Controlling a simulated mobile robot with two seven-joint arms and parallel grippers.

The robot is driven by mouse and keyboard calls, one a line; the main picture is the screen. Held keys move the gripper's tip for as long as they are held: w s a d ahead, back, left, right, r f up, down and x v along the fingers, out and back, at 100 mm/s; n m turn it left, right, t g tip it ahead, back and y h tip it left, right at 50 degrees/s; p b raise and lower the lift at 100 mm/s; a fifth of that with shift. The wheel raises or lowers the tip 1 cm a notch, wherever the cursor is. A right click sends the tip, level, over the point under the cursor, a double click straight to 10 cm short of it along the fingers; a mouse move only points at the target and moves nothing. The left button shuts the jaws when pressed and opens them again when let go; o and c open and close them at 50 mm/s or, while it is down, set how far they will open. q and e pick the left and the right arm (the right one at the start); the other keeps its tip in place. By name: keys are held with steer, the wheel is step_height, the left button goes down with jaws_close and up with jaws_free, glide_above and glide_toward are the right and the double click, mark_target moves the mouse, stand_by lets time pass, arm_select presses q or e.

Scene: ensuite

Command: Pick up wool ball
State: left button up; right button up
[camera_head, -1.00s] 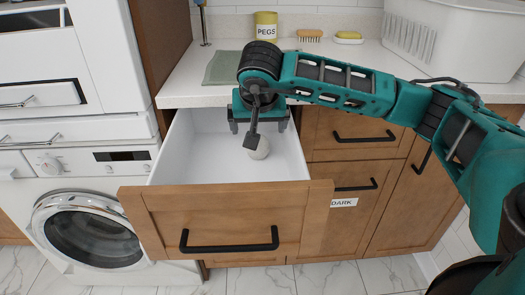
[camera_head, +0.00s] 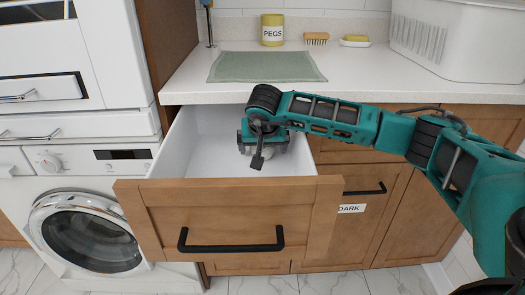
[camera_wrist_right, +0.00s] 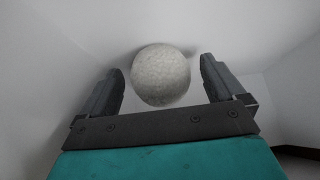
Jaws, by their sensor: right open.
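The wool ball (camera_wrist_right: 161,76) is pale grey and round, resting inside the white drawer near a corner in the right wrist view. My right gripper (camera_wrist_right: 160,85) is open, with one finger on each side of the ball and gaps showing on both sides. In the head view my right gripper (camera_head: 262,150) is down inside the open drawer (camera_head: 205,150), and it hides the ball there. My left gripper is not in view.
The drawer's wooden front (camera_head: 230,222) and white side walls surround the right gripper. The counter (camera_head: 190,85) above holds a green cloth (camera_head: 266,66), a yellow pegs tin (camera_head: 272,30), a brush (camera_head: 316,38), a soap dish (camera_head: 355,41) and a white basket (camera_head: 465,38). A washing machine (camera_head: 85,235) stands left.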

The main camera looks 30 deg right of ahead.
steer(key=shift+w+d+f, duration=0.1)
steer(key=shift+w+f, duration=0.05)
steer(key=shift+f, duration=0.15)
steer(key=c, duration=1.1)
steer(key=shift+o, duration=0.2)
steer(key=shift+r, duration=0.15)
